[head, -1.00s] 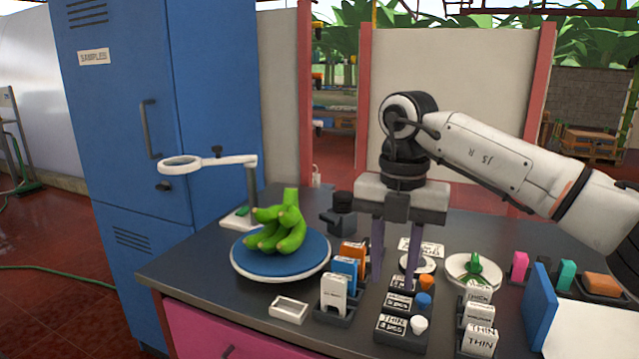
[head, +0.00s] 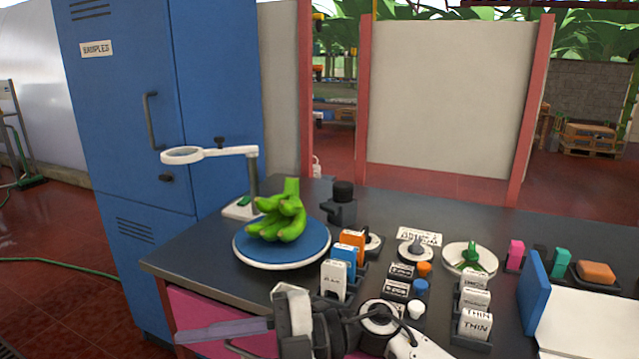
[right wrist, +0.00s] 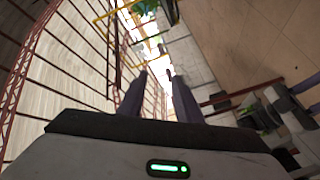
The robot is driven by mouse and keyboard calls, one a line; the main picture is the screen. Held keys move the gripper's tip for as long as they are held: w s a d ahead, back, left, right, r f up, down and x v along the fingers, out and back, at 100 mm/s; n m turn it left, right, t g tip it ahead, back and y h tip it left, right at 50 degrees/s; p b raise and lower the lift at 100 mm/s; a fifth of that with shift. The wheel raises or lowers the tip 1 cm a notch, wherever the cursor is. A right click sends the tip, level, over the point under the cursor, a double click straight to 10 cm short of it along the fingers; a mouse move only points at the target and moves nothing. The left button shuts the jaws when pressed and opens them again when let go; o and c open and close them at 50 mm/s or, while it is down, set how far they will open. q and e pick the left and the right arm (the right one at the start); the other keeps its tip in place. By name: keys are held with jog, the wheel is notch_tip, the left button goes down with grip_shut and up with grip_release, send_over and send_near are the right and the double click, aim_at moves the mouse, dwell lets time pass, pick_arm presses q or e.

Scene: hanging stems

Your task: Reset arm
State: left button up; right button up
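My right gripper (head: 203,338) is low in the head view, in front of the bench's near edge, its fingers pointing left. In the right wrist view my right gripper (right wrist: 157,76) shows two dark fingers apart with nothing between them, so it is open and empty. My right arm (head: 405,343) enters at the bottom, right of the gripper, and hides part of the bench front. My left gripper is in neither view.
A green banana bunch (head: 280,218) sits on a blue-topped round plate (head: 254,252). A ring magnifier stand (head: 183,155) is beside it. Labelled boxes (head: 333,281), knobs and a blue panel (head: 533,290) crowd the bench (head: 200,262). A blue locker (head: 120,120) stands left.

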jog(key=w+d+f+m+t+h, duration=0.35)
jog(key=d+f+m+t, duration=0.4)
jog(key=m+t, duration=0.35)
jog(key=w+d+f+m+t+h, duration=0.35)
jog(key=d+f+m+t, duration=0.25)
jog(key=d+m+t, duration=0.5)
jog(key=s+d+f+m+g+h, duration=0.4)
jog(key=s+d+f, duration=0.2)
jog(key=s+f, duration=0.4)
jog(key=s+d+f+m+g+h, duration=0.4)
jog(key=s+d+f+g, duration=0.1)
jog(key=s+f, duration=0.6)
jog(key=shift+d+f+g, duration=0.3)
jog(key=shift+d+f, duration=0.45)
jog(key=shift+f, duration=0.05)
